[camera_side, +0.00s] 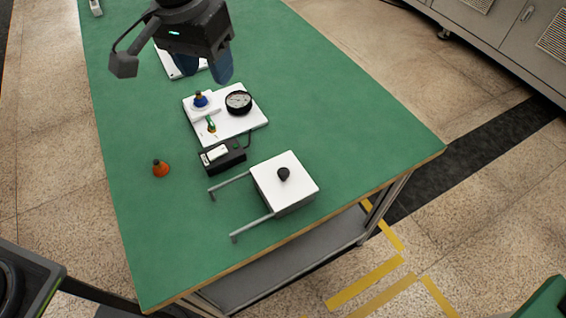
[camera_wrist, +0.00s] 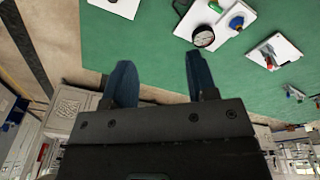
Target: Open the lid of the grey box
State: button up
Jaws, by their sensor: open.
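The box (camera_side: 283,184) stands near the front right edge of the green table in the side view. Its square lid is white on top with a black round knob (camera_side: 284,174) in the middle, and it looks closed. Two grey rods (camera_side: 240,226) reach out from its left side. The white lid also shows at the top left of the wrist view (camera_wrist: 116,6). My gripper (camera_side: 207,66) is over the far part of the table, well away from the box. In the wrist view its two blue fingers (camera_wrist: 160,82) are apart with nothing between them.
A white board (camera_side: 245,122) with a round gauge (camera_side: 238,101) and blue and green knobs lies behind the box. A black switch box (camera_side: 222,156) sits between them. An orange cone-shaped piece (camera_side: 160,169) stands to the left. The front left of the table (camera_side: 160,240) is clear.

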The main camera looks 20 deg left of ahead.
jog(key=g, duration=0.1)
send_over(283, 171)
notch_tip(283, 171, down, 8)
jog(key=f, duration=0.1)
jog(key=shift+m+y, duration=0.3)
jog(key=shift+y, duration=0.1)
notch_tip(283, 171, down, 14)
jog(key=shift+r, duration=0.25)
jog(key=shift+c, duration=0.5)
grip_shut()
